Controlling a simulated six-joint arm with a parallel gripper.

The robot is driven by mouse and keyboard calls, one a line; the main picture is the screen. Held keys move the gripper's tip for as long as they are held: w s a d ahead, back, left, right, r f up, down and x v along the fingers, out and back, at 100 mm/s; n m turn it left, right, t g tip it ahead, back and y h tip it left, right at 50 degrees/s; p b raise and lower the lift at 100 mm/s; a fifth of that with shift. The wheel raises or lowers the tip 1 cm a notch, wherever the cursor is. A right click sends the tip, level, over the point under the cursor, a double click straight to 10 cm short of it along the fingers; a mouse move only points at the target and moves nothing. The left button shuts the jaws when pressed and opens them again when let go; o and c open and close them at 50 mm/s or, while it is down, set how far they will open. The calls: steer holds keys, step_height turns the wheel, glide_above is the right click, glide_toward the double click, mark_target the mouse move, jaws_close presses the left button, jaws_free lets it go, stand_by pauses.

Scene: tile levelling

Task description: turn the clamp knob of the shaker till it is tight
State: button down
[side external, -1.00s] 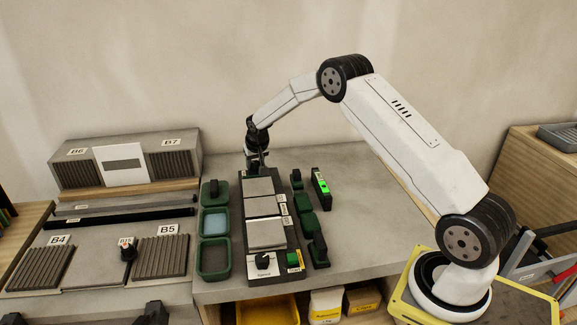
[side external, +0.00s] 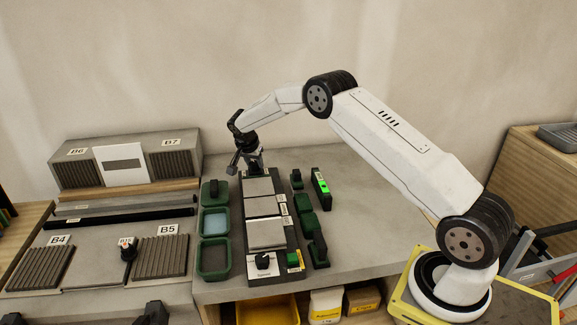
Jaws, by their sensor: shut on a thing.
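The shaker (side external: 247,208) is a long dark unit with light grey plates on top, in the middle of the bench. A black dial (side external: 263,260) sits on a white panel at its near end. My gripper (side external: 256,170) is down at the shaker's far end, jaws pointing downward. It is shut on what I take to be the clamp knob. The knob itself is too small and too covered by the jaws to make out, so how tight it is cannot be seen.
Green trays (side external: 214,258) stand close along the shaker's left side. Dark green blocks (side external: 308,222) and a device with a lit green display (side external: 321,186) lie to its right. A green button (side external: 293,258) is at the near right. The bench right of these is clear.

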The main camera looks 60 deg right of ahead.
steer(key=m+g, duration=0.1)
steer(key=m, duration=0.3)
steer(key=shift+w+m+g, duration=0.1)
steer(key=shift+m+g, duration=0.2)
steer(key=shift+g, duration=0.1)
steer(key=shift+m+g, duration=0.5)
steer(key=shift+m, duration=1.4)
steer(key=shift+c, duration=1.3)
jaws_free()
steer(key=v, duration=0.8)
steer(key=shift+w, duration=0.1)
